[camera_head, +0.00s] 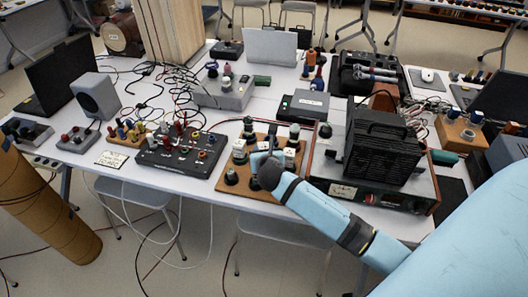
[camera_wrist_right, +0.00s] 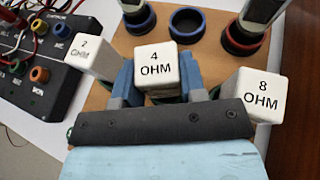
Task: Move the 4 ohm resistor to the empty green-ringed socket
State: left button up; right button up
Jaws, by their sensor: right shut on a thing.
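The 4 ohm resistor, a white cube marked "4 OHM" (camera_wrist_right: 157,68), is between the two blue fingers of my right gripper (camera_wrist_right: 160,82), which is shut on it. In the head view my right gripper (camera_head: 262,160) is low over the brown socket board (camera_head: 226,184). Whether the resistor still touches the board is hidden. A bit of green shows under it in the wrist view, but I cannot make out an empty green-ringed socket. An empty blue-ringed socket (camera_wrist_right: 187,24) lies beyond the fingers. My left gripper is not in view.
The "2 OHM" cube (camera_wrist_right: 92,56) is close left of the fingers and the "8 OHM" cube (camera_wrist_right: 258,95) close right. A red-ringed socket (camera_wrist_right: 245,42) holds a dark part. In the head view, a black control box (camera_head: 180,158) and a black-finned unit (camera_head: 382,145) flank the board.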

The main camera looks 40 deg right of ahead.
jog(key=shift+f, duration=0.25)
jog(key=o, duration=0.9)
jog(key=shift+o, duration=0.2)
